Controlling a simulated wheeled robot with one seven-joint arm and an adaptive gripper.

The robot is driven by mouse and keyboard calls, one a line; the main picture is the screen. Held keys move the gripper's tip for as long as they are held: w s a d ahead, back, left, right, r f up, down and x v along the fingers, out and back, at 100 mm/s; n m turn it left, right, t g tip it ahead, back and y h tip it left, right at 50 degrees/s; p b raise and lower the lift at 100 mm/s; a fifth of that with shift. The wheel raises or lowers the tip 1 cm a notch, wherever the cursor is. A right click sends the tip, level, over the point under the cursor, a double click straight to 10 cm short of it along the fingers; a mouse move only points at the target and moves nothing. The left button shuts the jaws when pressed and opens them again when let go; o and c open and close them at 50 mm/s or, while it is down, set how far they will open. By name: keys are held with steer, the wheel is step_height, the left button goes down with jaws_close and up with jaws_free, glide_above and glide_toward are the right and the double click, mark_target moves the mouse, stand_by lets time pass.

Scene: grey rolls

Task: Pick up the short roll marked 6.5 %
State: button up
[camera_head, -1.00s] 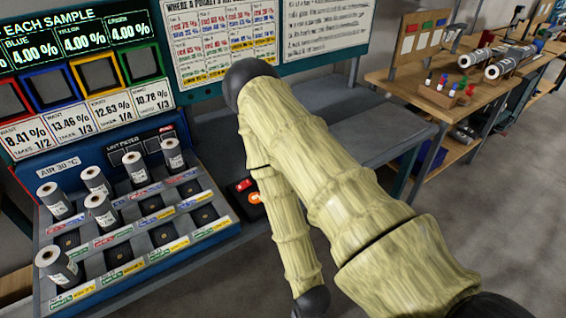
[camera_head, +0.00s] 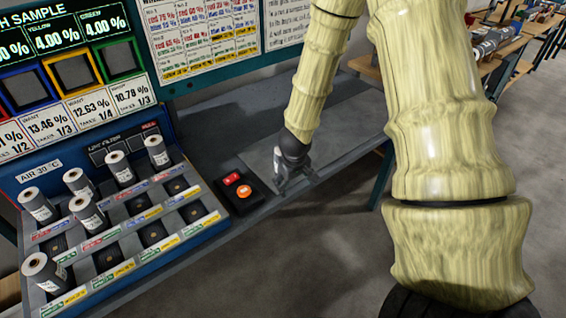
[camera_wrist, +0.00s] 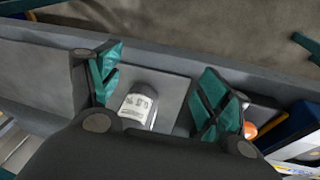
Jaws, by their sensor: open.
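My gripper (camera_head: 288,178) hangs over the grey bench plate right of the red and orange buttons in the head view. In the wrist view its two teal fingers stand wide apart, and my gripper (camera_wrist: 160,88) is open. A short grey roll with a white label (camera_wrist: 138,106) shows between the fingers, nearer the left one. The marking on its label is too small to read surely. The dark gripper body hides its lower part.
A sloped rack (camera_head: 125,240) at left holds several grey rolls, such as one at the front (camera_head: 45,272), and has empty sockets. A button box (camera_head: 240,194) stands between the rack and my gripper. The bench's front edge runs close by, with open floor beyond.

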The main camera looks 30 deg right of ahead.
steer(key=w+r, duration=0.2)
steer(key=r, duration=0.1)
steer(key=w+d+r+t+y, duration=0.1)
steer(key=w+r, duration=0.2)
steer(key=w+d+r+t, duration=0.1)
steer(key=w+r, duration=0.1)
steer(key=r, duration=0.2)
steer(key=shift+w+d+r+y, duration=0.1)
steer(key=shift+w+d+y, duration=0.1)
steer(key=shift+y, duration=0.1)
steer(key=b+x, duration=0.2)
steer(key=x, duration=0.3)
steer(key=shift+b, duration=0.3)
steer(key=shift+w+b+x, duration=0.2)
steer(key=shift+b+x, duration=0.8)
steer(key=shift+x, duration=1.9)
steer(key=shift+r, duration=0.25)
steer(key=shift+a, duration=0.1)
steer(key=shift+c, duration=1)
steer(key=c, duration=1)
